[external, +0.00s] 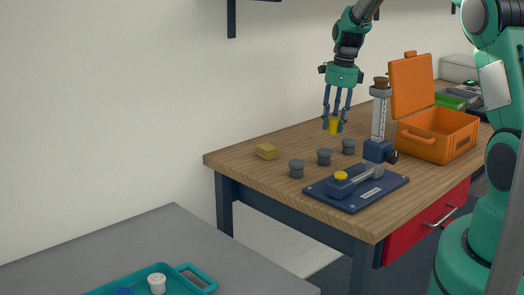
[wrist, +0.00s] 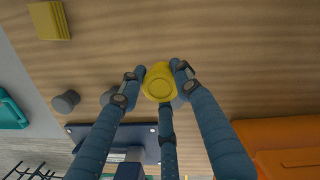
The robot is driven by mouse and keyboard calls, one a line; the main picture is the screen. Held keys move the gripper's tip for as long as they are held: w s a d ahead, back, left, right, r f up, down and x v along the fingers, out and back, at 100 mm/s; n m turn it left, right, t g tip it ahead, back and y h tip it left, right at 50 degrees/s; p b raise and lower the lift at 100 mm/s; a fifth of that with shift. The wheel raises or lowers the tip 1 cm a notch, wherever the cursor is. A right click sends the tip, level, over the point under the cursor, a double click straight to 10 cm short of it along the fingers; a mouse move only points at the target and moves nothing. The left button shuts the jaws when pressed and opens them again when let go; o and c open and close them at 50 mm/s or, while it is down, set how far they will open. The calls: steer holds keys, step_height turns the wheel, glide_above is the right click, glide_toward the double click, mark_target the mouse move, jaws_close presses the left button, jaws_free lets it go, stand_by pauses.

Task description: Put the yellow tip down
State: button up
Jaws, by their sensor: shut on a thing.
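My gripper (external: 335,118) hangs over the wooden table, pointing down. Its blue fingers are shut on the yellow tip (external: 334,125), which is held above the table top. In the wrist view the yellow tip (wrist: 159,84) sits between the fingertips of my gripper (wrist: 158,88), its round end facing the camera. Behind it in that view, a grey round piece is partly hidden.
Three grey round pieces (external: 324,157) stand in a row on the table (external: 240,150). A yellow block (external: 267,151) lies left of them. A dark blue plate (external: 350,205) with a yellow-topped fixture is in front. An open orange case (external: 425,140) stands right.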

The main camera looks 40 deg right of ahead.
steer(key=w+d, duration=0.2)
steer(key=d, duration=0.1)
steer(key=w+d, duration=0.2)
steer(key=d, duration=0.1)
steer(key=w+d, duration=0.2)
steer(key=d, duration=0.2)
steer(key=shift+w+r, duration=0.15)
steer(key=shift+w, duration=0.15)
glide_above(350, 125)
steer(key=a, duration=0.2)
steer(key=shift+s+d+f+n, duration=0.1)
steer(key=shift+s+f+n, duration=0.15)
steer(key=shift+s+n, duration=0.15)
steer(key=shift+w+d+f, duration=0.1)
steer(key=shift+w+d, duration=0.1)
steer(key=shift+d, duration=0.8)
steer(key=shift+f+b, duration=0.4)
steer(key=shift+f, duration=2.05)
steer(key=shift+f, duration=0.2)
steer(key=o, duration=1.1)
steer(key=shift+o, duration=0.2)
